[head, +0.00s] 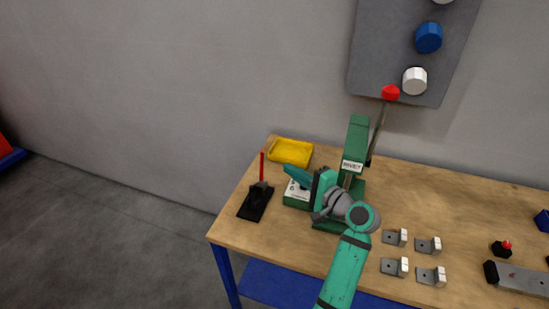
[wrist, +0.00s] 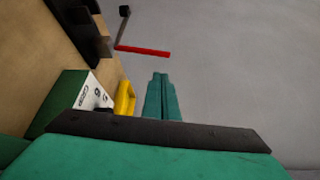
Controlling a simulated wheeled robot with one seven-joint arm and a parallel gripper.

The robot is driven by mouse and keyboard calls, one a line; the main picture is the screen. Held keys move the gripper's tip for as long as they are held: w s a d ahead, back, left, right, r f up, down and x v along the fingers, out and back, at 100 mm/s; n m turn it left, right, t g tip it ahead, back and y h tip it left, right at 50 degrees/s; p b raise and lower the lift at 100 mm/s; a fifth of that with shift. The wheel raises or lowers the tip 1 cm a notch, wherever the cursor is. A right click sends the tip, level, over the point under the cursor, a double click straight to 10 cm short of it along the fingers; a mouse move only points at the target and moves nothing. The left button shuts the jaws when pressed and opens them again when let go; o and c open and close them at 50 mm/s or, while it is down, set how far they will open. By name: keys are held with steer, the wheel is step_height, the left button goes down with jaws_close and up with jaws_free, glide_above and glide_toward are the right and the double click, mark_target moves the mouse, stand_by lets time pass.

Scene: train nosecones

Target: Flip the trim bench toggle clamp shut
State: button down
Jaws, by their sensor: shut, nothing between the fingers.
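The toggle clamp has a black base (head: 255,203) at the left end of the bench, and its red handle (head: 262,166) stands upright. In the wrist view the red handle (wrist: 142,51) lies across the upper middle, with a grey arm and black tip above it; the dark base (wrist: 90,32) is at the upper left. My gripper (head: 288,169) is to the right of the handle, pointing left towards it. Its teal fingers (wrist: 161,88) are together and empty. There is a visible gap between the fingertips and the handle.
A green box with a white label (head: 297,190) sits beneath my gripper. A yellow tray (head: 291,152) is behind it. The green rivet press (head: 356,140) with its red-knobbed lever (head: 390,93) stands right of my gripper. Several metal brackets (head: 395,266) lie on the wooden bench (head: 235,224).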

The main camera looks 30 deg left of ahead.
steer(key=r+x, duration=0.1)
steer(key=x, duration=0.9)
steer(key=shift+s+f, duration=0.2)
steer(key=shift+f, duration=0.25)
steer(key=shift+w, duration=0.1)
steer(key=shift+a, duration=0.2)
